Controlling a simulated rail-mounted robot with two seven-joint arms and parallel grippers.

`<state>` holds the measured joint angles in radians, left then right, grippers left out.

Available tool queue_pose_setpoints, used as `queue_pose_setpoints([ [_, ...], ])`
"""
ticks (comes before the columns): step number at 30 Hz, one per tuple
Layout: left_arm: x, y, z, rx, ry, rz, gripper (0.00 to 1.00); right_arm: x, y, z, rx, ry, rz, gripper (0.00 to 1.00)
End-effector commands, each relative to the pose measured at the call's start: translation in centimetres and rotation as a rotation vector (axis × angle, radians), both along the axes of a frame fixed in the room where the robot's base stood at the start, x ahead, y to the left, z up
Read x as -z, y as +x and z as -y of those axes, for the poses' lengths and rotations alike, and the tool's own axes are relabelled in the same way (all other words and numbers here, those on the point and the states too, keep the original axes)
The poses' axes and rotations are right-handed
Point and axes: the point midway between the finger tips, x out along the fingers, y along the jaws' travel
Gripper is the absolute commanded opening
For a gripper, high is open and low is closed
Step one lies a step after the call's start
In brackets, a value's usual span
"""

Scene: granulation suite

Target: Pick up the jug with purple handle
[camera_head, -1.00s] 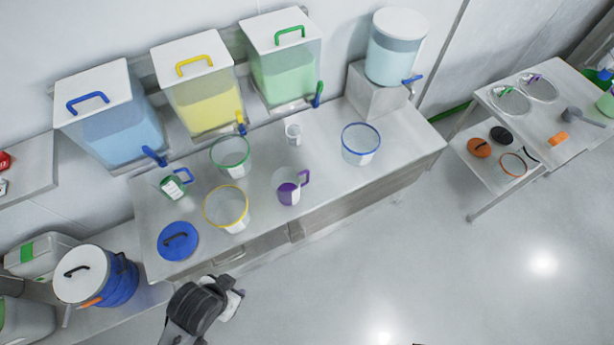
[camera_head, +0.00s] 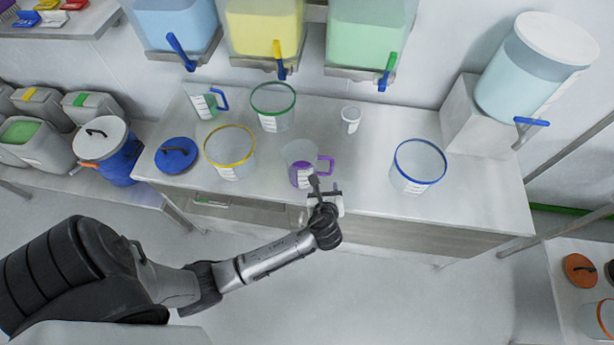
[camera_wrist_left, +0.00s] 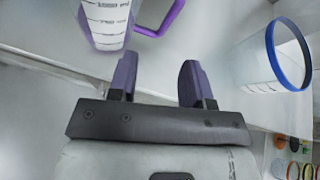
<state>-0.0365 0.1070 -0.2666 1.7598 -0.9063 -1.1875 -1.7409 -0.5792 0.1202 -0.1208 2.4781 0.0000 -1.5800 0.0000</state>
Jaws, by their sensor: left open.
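The jug with the purple handle (camera_head: 301,172) stands on the steel counter (camera_head: 350,215) near its front edge. It is clear, with purple in its lower part and white scale marks, and its purple handle (camera_head: 326,164) points right. In the left wrist view the jug (camera_wrist_left: 106,22) is at the top left and its handle (camera_wrist_left: 168,18) is cut by the top edge. My left gripper (camera_head: 318,186) is at the front of the counter beside the jug, just below the handle in the head view. In the wrist view its two fingers (camera_wrist_left: 160,78) are apart with nothing between them. My right gripper is not seen.
A yellow-rimmed beaker (camera_head: 230,153) stands left of the jug, a green-rimmed one (camera_head: 273,107) behind it, and a blue-rimmed one (camera_head: 418,167) to the right. A small white cup (camera_head: 350,119) is behind. A green-content jug (camera_head: 204,104) and blue lid (camera_head: 177,155) are at left.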

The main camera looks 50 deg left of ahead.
Motion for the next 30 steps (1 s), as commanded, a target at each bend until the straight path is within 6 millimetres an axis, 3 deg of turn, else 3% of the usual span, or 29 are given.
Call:
queue_pose_setpoints([
  [1, 0.9, 0.7, 0.0, 0.027, 0.054, -0.018, 0.45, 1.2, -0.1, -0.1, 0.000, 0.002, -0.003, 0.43],
  [6, 1.4, 2.4, -0.5, 0.079, 0.164, -0.061, 0.45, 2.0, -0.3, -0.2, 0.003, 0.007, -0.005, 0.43],
  [18, 3.8, 6.7, -4.6, 0.085, 0.179, -0.070, 0.45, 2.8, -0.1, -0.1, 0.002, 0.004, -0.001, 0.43],
  [30, 5.0, 8.5, -6.2, 0.083, 0.177, -0.070, 0.45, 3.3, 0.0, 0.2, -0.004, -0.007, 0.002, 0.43],
])
